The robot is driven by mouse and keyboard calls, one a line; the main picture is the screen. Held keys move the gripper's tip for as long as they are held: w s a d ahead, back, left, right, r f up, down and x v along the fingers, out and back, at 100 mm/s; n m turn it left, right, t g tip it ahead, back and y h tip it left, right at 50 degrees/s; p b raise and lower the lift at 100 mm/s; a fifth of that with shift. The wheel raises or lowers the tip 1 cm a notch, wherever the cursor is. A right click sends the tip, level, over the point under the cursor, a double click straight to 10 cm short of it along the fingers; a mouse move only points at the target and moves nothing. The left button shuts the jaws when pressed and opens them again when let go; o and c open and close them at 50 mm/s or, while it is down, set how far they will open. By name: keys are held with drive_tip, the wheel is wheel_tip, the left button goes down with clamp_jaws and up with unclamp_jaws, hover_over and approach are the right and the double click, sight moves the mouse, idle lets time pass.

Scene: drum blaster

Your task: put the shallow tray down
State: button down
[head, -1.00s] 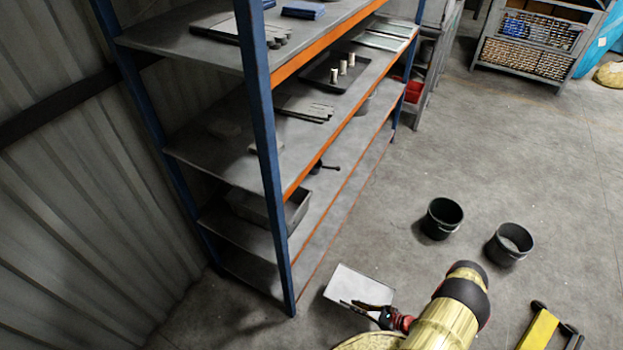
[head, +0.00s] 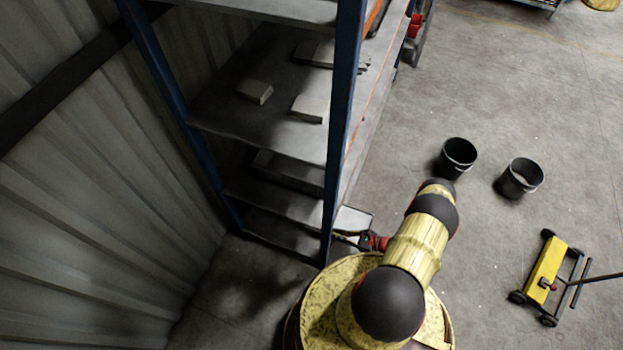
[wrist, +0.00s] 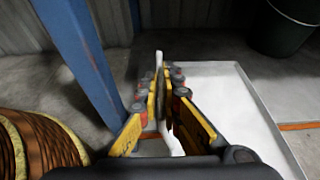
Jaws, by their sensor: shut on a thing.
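The shallow tray (wrist: 228,112) is white with a thin raised rim. In the wrist view it fills the right of centre, and my gripper (wrist: 162,98) is shut on its left edge. In the head view the tray (head: 353,218) shows only in part, just right of the shelf's blue front post. My gripper (head: 362,241) is at the tray's near side there, partly hidden by the post and my arm. I cannot tell whether the tray touches the shelf or the floor.
A blue-posted shelf unit (head: 343,130) stands right beside the gripper; its post (wrist: 80,55) is close on the left in the wrist view. Two dark buckets (head: 458,157) (head: 520,178) and a yellow trolley (head: 546,270) stand on the floor at right. Open floor lies between.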

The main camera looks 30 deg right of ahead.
drive_tip(key=r+b+x, duration=0.2)
drive_tip(key=b+x, duration=0.3)
drive_tip(key=x, duration=1.1)
drive_tip(key=shift+w+a, duration=0.5)
drive_tip(key=shift+w, duration=0.15)
drive_tip(key=c, duration=2.1)
unclamp_jaws()
drive_tip(key=shift+f, duration=0.1)
drive_tip(key=shift+o, duration=0.6)
